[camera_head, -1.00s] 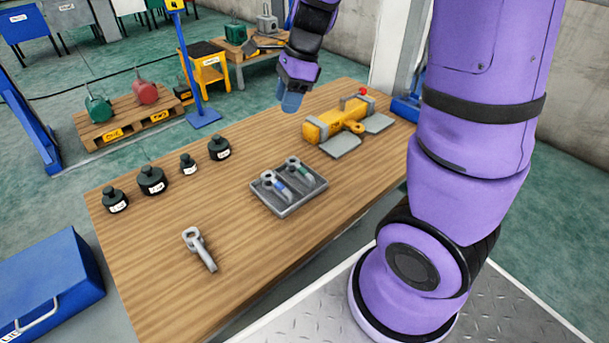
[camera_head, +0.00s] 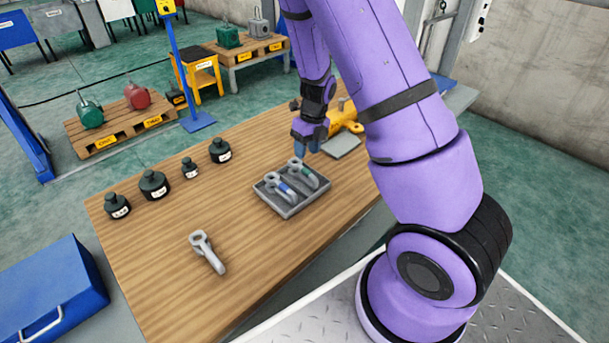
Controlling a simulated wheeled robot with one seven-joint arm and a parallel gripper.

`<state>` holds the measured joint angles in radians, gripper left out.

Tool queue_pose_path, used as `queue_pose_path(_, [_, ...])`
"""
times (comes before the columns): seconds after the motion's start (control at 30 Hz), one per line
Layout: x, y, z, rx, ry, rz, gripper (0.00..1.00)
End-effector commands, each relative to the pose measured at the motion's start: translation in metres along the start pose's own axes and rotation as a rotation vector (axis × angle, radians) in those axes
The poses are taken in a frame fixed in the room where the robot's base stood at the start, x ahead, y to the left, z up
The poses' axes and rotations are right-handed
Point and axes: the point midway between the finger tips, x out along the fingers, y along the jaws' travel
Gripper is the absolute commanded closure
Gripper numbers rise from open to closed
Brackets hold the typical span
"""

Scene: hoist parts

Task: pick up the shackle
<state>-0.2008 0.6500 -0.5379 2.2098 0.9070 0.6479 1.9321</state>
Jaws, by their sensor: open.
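A grey metal piece with a ring at one end (camera_head: 207,252) lies alone on the front of the wooden table. Two similar grey pieces, one with a blue band (camera_head: 280,187) and one with a green band (camera_head: 303,174), lie side by side in a grey tray (camera_head: 290,211). All look like shackles or eye fittings; their exact shape is too small to tell. My gripper (camera_head: 303,150) points down, open, just above or behind the far end of the green-banded piece. It holds nothing that I can see, and its tips partly overlap the tray's far edge.
Several black weights (camera_head: 153,184) stand along the table's left edge. A yellow hoist tool (camera_head: 344,114) lies behind my arm, partly hidden, with a grey plate (camera_head: 342,146) beside it. The table between the weights and tray is clear.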

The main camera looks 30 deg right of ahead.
Motion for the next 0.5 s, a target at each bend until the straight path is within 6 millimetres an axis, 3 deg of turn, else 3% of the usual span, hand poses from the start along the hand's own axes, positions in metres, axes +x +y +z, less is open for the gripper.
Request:
queue_pose_path(0.1, [0.015,0.000,-0.001,0.000,0.002,0.001,0.56])
queue_pose_path(0.37, [0.033,0.000,-0.002,0.000,0.002,0.001,0.56])
queue_pose_path(0.5, [0.053,0.000,-0.006,0.000,0.003,0.002,0.56])
